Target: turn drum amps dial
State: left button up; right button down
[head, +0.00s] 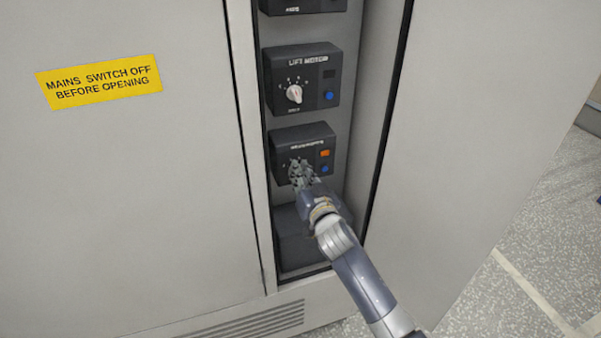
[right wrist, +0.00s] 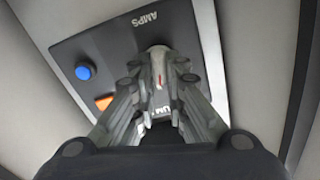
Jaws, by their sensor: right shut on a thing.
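The drum relay box (head: 288,143) is a dark unit low in the open cabinet bay, with an orange and a blue button at its right. Its dial is covered by my right gripper (head: 302,172) in the head view. In the right wrist view the pale dial (right wrist: 158,66), with a red mark, sits between the fingers, and my right gripper is shut on it. The words "AMPS" and part of "UM" are legible on the box face there. The dial's scale and exact pointing are mostly hidden. My left gripper is not in view.
The lift motor box (head: 272,75), with a white dial (head: 294,94), is just above. Another dark box (head: 302,240) is below. The cabinet's grey door (head: 470,130) stands to the right. A yellow warning label (head: 98,81) is on the left panel.

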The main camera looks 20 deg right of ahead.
jog(key=shift+a+f+n+p, duration=0.1)
jog(key=shift+a+n+p, duration=0.1)
jog(key=shift+n, duration=2.3)
jog(key=shift+a+f+n+p, duration=0.1)
jog(key=shift+a+n+p, duration=0.15)
jog(key=shift+n, duration=2.25)
jog(key=shift+a+f+n+p, duration=0.1)
jog(key=shift+a+n+p, duration=0.1)
jog(key=shift+n, duration=2.3)
jog(key=c, duration=1.6)
grip_release()
